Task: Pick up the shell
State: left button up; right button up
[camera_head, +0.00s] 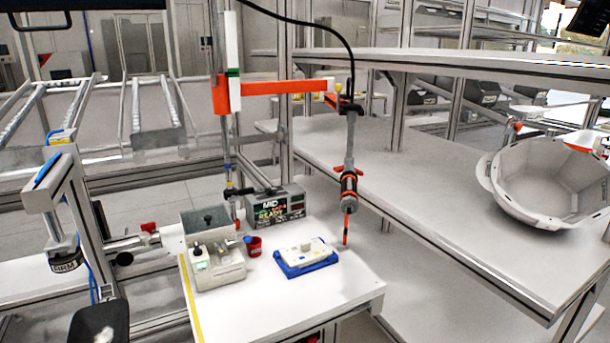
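The shell (550,185) is a pale grey-white, faceted helmet shell. It rests on the white shelf at the right, with its hollow side facing up and towards me. A second shell-like white piece with red (587,141) shows partly behind it at the right edge. Nothing is seen touching the shell.
An upper shelf (470,66) overhangs behind the shell.

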aim_at(546, 183)
jog(key=z, duration=1.25)
